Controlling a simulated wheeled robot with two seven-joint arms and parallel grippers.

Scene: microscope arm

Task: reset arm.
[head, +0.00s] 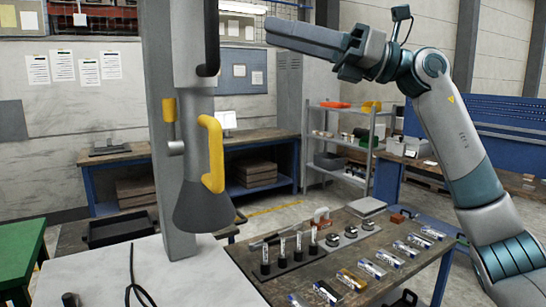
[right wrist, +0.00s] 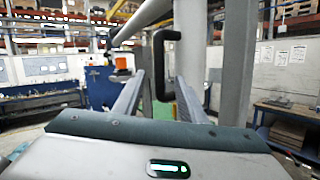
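The microscope arm hangs as a grey tube (head: 197,120) with a dark flared cone (head: 203,207) at its lower end, beside an upright post (head: 160,120). A yellow handle (head: 213,150) is on the tube's right side. A black handle (head: 211,45) is higher up; in the right wrist view, this black bracket-shaped handle (right wrist: 160,62) shows beyond and between the fingers. My right gripper (head: 270,31) is raised, points left, and is apart from the black handle. In the right wrist view, its fingers (right wrist: 155,95) are spread with nothing between them. My left gripper is out of view.
A white table (head: 200,275) with a black cable (head: 135,285) is below the microscope. A wooden bench (head: 330,255) to its right holds black cylinders and small labelled packs. A shelf (head: 345,140) stands behind. Air around my right gripper looks free.

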